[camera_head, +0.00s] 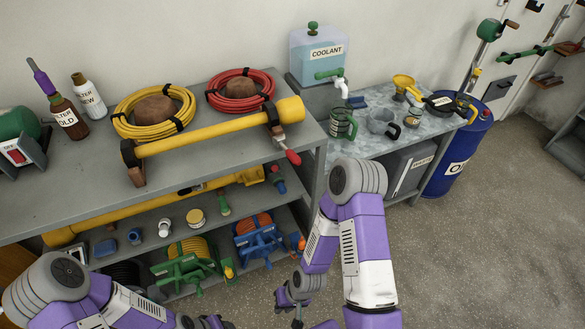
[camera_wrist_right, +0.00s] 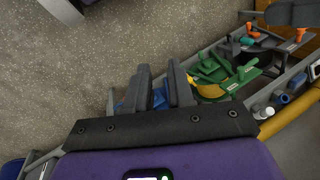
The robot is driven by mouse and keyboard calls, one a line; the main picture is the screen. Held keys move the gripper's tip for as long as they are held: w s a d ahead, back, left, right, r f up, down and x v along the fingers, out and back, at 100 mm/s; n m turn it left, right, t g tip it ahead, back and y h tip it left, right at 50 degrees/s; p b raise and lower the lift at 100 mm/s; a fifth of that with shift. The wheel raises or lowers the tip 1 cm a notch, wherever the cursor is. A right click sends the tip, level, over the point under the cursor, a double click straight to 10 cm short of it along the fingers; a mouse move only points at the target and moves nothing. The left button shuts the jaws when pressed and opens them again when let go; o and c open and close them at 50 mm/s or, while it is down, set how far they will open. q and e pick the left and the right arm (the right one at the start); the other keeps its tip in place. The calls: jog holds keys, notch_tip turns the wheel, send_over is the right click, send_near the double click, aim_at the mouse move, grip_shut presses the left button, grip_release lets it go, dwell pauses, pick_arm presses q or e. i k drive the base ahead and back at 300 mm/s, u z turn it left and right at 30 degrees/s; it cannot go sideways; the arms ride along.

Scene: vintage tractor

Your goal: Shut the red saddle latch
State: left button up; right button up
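The red saddle latch (camera_head: 287,148) hangs at the right end of the top shelf. Its red-tipped lever points down and forward from the brown saddle (camera_head: 274,124). A yellow tool (camera_head: 210,132) lies across this saddle and a second one at left. The latch lever looks swung out, apart from the tool. My right gripper (camera_head: 297,307) is low in front of the shelf, well below the latch. In the right wrist view its fingers (camera_wrist_right: 163,88) are apart with nothing between them. My left gripper (camera_head: 205,322) is cut off at the bottom edge, so its opening is unclear.
Yellow (camera_head: 152,112) and red (camera_head: 240,90) hose coils lie behind the tool. Lower shelves hold a green reel (camera_head: 182,265), a blue reel (camera_head: 258,238) and small parts. A metal bench (camera_head: 440,128) and blue drum (camera_head: 465,150) stand at right. The floor in front is clear.

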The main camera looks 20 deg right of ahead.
aim_at(295, 160)
jog(key=z, duration=0.6)
jog(key=k, duration=0.15)
jog(key=u, duration=1.25)
jog(key=i, duration=0.65)
jog(key=z, duration=0.8)
